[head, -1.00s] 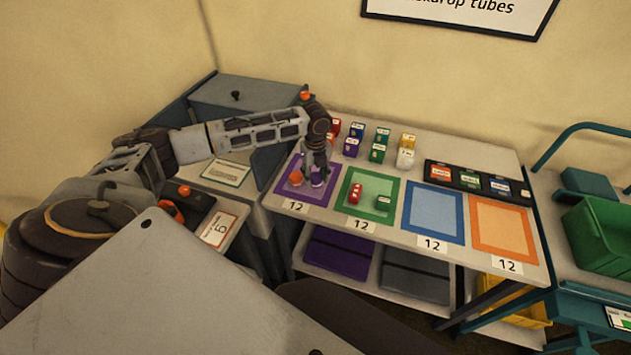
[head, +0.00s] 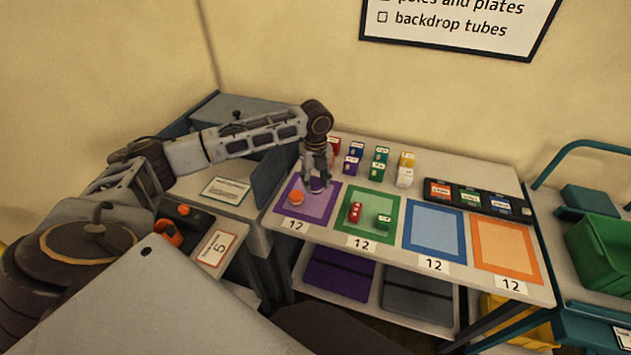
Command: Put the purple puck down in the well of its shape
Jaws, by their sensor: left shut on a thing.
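My left gripper (head: 316,180) is shut on the purple puck (head: 317,187), which shows as a small purple and pale patch between the fingertips. The gripper hides most of it. It appears over the back right part of the purple mat (head: 318,211); I cannot tell how high above the mat it is. An orange round piece (head: 296,197) lies on the same mat to the left. I cannot make out a well of the puck's shape. My right gripper is out of view.
A green mat (head: 369,230) to the right holds a red piece (head: 356,212) and a green piece (head: 384,221). Blue (head: 434,230) and orange (head: 505,247) mats are bare. Several small coloured boxes (head: 377,170) stand behind. A black tray (head: 515,205) is at the back right.

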